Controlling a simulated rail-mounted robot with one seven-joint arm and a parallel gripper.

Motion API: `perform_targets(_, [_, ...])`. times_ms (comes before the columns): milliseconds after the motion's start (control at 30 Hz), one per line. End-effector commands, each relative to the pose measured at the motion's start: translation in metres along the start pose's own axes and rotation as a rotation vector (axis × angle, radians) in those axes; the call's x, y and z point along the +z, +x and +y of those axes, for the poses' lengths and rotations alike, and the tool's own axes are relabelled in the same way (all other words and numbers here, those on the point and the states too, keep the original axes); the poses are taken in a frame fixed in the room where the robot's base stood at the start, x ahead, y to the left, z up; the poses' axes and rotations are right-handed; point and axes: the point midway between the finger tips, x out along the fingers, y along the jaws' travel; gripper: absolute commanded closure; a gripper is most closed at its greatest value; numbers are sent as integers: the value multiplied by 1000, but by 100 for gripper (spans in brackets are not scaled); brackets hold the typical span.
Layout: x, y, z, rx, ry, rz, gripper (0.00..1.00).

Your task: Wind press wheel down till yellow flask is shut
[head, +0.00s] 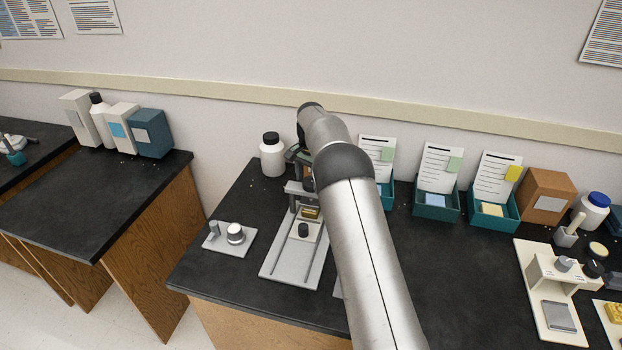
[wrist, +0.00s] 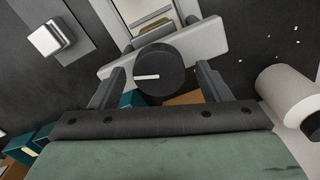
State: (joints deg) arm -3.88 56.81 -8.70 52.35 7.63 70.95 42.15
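The press wheel (wrist: 158,74) is a dark round knob with a white mark, seen from above in the wrist view on the press's grey crossbar (wrist: 205,40). My gripper (wrist: 160,84) is open, one finger on each side of the wheel, with gaps visible between fingers and wheel. In the head view the press (head: 294,188) stands at the back of its grey base plate (head: 285,262); my arm hides the wheel and fingertips. The yellow flask (head: 311,212) shows low at the press front, and a little yellow shows beyond the crossbar in the wrist view. Its closure cannot be made out.
A white jar with a black cap (head: 272,160) stands close behind the press on the left. A small plate with a white knob (head: 235,233) lies left of the base plate. Teal bins (head: 436,212) with cards stand to the right.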

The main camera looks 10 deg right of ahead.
Motion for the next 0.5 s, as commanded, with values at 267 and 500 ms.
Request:
perform_targets(267, [1,1,0,2,0,-3,29])
perform_targets(500, [0,-23,0,0,0,-1,29])
